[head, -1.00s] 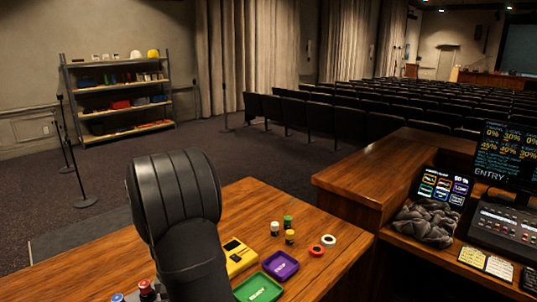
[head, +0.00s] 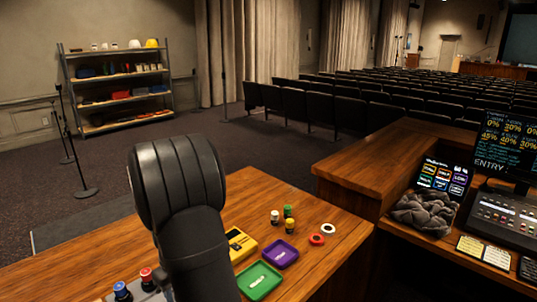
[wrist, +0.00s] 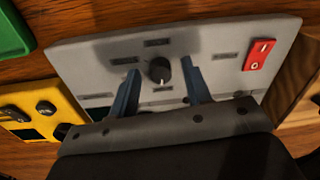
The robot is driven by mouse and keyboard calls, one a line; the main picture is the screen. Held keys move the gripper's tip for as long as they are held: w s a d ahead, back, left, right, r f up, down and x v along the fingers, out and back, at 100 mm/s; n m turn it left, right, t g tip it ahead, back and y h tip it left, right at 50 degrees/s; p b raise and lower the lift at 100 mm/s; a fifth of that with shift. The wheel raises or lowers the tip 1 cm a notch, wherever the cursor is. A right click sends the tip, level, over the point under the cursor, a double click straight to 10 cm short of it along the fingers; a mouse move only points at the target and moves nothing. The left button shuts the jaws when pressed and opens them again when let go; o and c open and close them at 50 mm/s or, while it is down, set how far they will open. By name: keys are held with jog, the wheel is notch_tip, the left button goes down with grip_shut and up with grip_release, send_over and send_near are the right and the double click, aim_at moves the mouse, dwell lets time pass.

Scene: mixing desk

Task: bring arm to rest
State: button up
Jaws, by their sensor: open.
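My gripper (wrist: 160,68) shows in the wrist view with two blue-grey fingers spread apart and nothing held between them. A black knob (wrist: 159,70) on a grey panel (wrist: 215,45) appears between the fingertips; I cannot tell how far above it they are. My black arm (head: 185,200) rises at the front of the desk in the head view and hides most of that panel. The gripper itself is hidden in the head view.
A red rocker switch (wrist: 259,54) sits on the panel. The yellow box (head: 240,243), green tray (head: 259,281), purple tray (head: 279,254) and several small bottles stand right of my arm. Blue (head: 122,291) and red (head: 146,275) caps stand left. The wooden desk (head: 110,250) is bare farther left.

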jog(key=m, duration=0.2)
jog(key=shift+m, duration=0.3)
jog(key=shift+r, duration=0.6)
jog(key=o, duration=1.2)
jog(key=shift+o, duration=0.2)
jog(key=s+a+r+h, duration=0.1)
jog(key=s+a+r, duration=0.2)
jog(key=a+r, duration=0.35)
jog(key=s+a+r, duration=0.4)
jog(key=r, duration=0.5)
notch_tip(320, 180, down, 10)
jog(key=d, duration=0.1)
jog(key=shift+s+r+n+g, duration=0.2)
jog(key=shift+s+n+g, duration=0.1)
jog(key=shift+s+n, duration=0.1)
jog(key=shift+w, duration=0.1)
notch_tip(320, 180, up, 10)
jog(key=shift+w+a, duration=0.4)
jog(key=shift+a, duration=0.05)
